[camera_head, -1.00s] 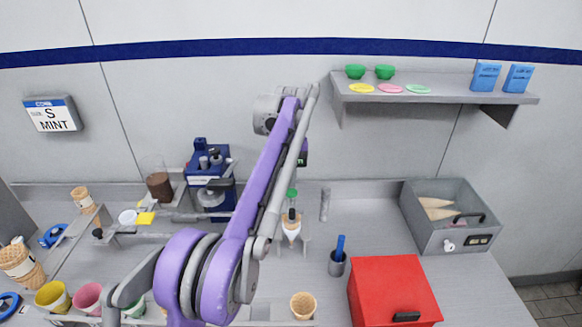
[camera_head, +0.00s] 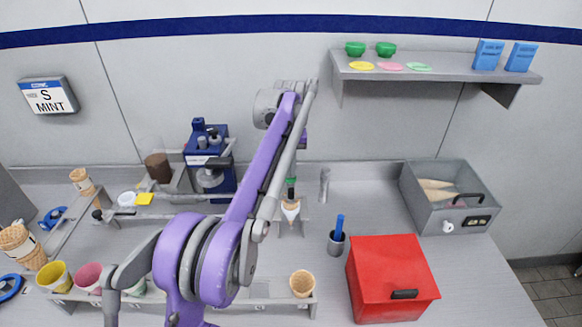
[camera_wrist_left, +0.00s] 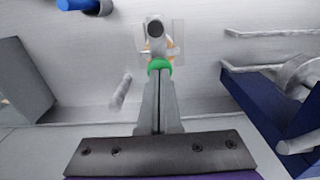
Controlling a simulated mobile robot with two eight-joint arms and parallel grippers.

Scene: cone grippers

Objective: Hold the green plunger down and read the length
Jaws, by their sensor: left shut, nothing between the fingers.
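The green plunger (camera_head: 291,182) stands upright at the middle of the bench, above a cone (camera_head: 290,209) in a small stand. It shows as a round green knob (camera_wrist_left: 158,66) in the left wrist view. My left gripper (camera_wrist_left: 160,74) is shut and empty, with its fingertips right at the green knob. Whether they touch it or press it down I cannot tell. In the head view my purple left arm hides most of the gripper. No length reading is legible. My right gripper is not in view.
A blue machine (camera_head: 207,160) stands left of the arm. A grey post (camera_head: 324,185), a cup with a blue handle (camera_head: 336,241) and a red box (camera_head: 392,280) stand to the right. A grey bin (camera_head: 450,205) is further right. A wall sign (camera_head: 47,96) reads S MINT.

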